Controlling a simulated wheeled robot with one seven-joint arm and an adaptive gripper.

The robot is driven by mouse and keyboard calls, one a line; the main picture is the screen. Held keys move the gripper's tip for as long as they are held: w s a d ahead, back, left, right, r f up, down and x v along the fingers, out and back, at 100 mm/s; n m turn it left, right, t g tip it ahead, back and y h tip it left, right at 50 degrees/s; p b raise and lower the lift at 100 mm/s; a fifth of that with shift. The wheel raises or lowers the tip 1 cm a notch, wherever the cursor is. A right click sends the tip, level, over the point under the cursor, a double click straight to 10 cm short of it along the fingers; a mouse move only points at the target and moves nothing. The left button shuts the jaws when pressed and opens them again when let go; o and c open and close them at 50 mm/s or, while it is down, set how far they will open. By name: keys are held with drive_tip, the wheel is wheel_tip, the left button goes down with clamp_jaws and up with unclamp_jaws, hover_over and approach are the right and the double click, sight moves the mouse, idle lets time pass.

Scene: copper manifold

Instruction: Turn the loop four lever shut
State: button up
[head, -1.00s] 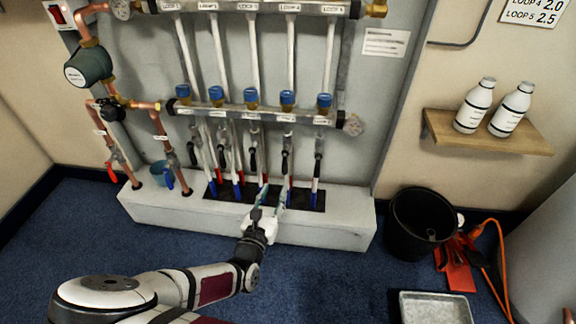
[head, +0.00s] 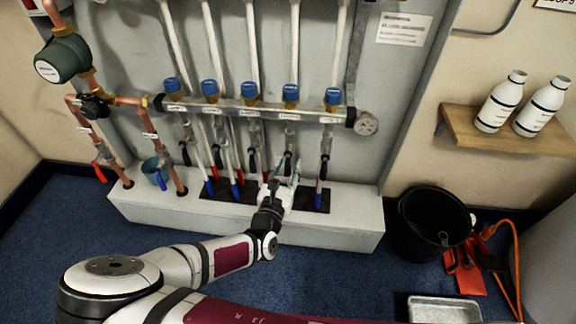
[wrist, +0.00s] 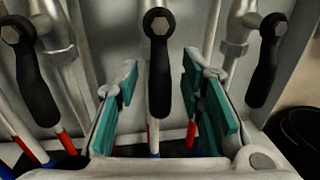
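The loop four lever (head: 289,141) is a black handle hanging straight down from its valve, under the fourth blue cap from the left. In the wrist view the black lever (wrist: 159,72) is in the middle, with its round hub at the top and its handle pointing down. My gripper (head: 285,167) is just in front of and below it. In the wrist view my gripper (wrist: 160,100) is open, with one teal-padded finger on each side of the lever's lower end. Gaps show on both sides, and I see no contact. The head view partly hides the handle's tip.
Neighbouring black levers hang close by, the loop five lever (head: 325,166) to the right and the loop three lever (head: 252,160) to the left. A white plinth (head: 340,222) juts out below. A black bucket (head: 432,225) stands to the right on the floor.

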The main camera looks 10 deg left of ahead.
clamp_jaws()
drive_tip(key=shift+r+p, duration=0.1)
drive_tip(key=shift+p, duration=0.35)
drive_tip(key=a+r+m+g+y+p, duration=0.1)
drive_tip(key=a+r+m+p, duration=0.3)
drive_tip(key=m+p, duration=1.2)
drive_tip(key=shift+a+r+m+y+p, duration=0.25)
drive_tip(key=shift+y+p, duration=0.55)
drive_tip(key=shift+p, duration=1)
unclamp_jaws()
